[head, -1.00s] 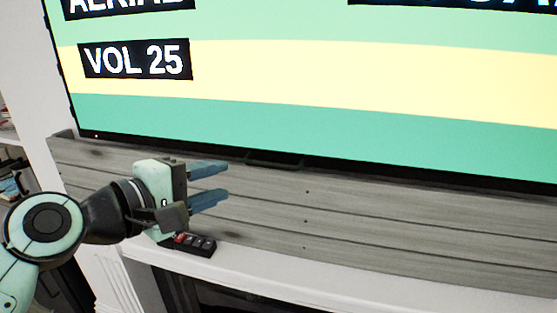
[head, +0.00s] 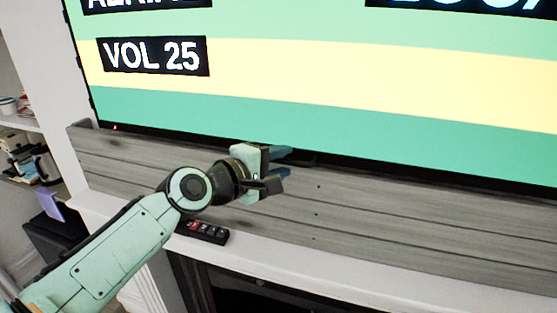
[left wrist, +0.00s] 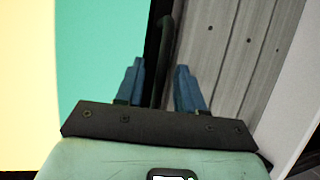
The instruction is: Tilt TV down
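The TV (head: 330,110) shows green and yellow bands and fills the upper head view; its lower part is at the left of the left wrist view (left wrist: 95,70). A dark bar handle (left wrist: 164,50) sticks out from its bottom edge. My left gripper (head: 287,164) is at that bottom edge, with blue fingers pointing right. In the left wrist view the fingers (left wrist: 159,68) are apart, and the handle runs into the gap between them, seemingly without being clamped. In the head view the gripper partly hides the handle. My right gripper is out of view.
A grey wood plank panel (head: 400,210) runs below the TV. A white mantel ledge (head: 300,258) juts out under it and carries a small black remote-like block with red and grey buttons (head: 203,231). Shelves with items (head: 28,150) stand at the far left.

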